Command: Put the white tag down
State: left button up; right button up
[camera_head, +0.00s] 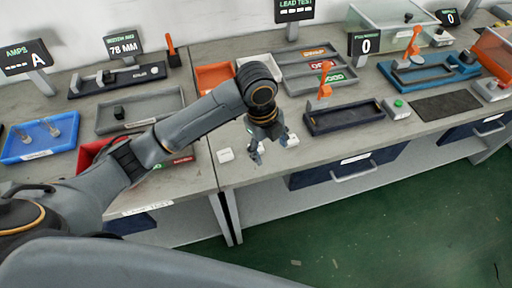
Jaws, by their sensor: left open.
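My left gripper (269,147) reaches in from the left and points down over the front edge of the bench, its fingers apart. A small white block-like piece (225,155) lies on the bench to the left of the gripper. Another small white piece (292,139) shows just beside the gripper's right finger. I cannot tell which of the two is the white tag, nor whether the finger touches the piece beside it. My right gripper is not in view.
Behind the arm are an orange tray (215,75) and grey trays (305,60). A dark tray (345,117) stands right of the gripper, near a box with a green button (397,107). A blue tray (40,138) is at left. Bare bench shows around the white pieces.

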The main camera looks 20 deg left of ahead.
pick_arm(q)
jog(key=w+a+r+m+y, duration=0.2)
jog(key=w+a+r+m, duration=0.25)
jog(key=r, duration=0.25)
jog(key=shift+g, duration=0.3)
jog(key=f, duration=0.5)
jog(key=a+f, duration=0.1)
jog(key=f, duration=0.2)
jog(key=shift+w+f+p, duration=0.15)
jog(key=shift+p, duration=0.15)
jog(key=f, duration=0.3)
jog(key=f+p, duration=0.1)
jog(key=shift+s+d+f, duration=0.2)
jog(key=shift+s+f, duration=0.1)
jog(key=shift+f, duration=0.45)
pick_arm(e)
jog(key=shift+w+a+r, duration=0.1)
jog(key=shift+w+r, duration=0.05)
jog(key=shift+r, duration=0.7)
pick_arm(q)
jog(key=shift+c, duration=0.2)
jog(key=c, duration=1)
jog(key=shift+o, duration=0.2)
jog(key=shift+r, duration=0.1)
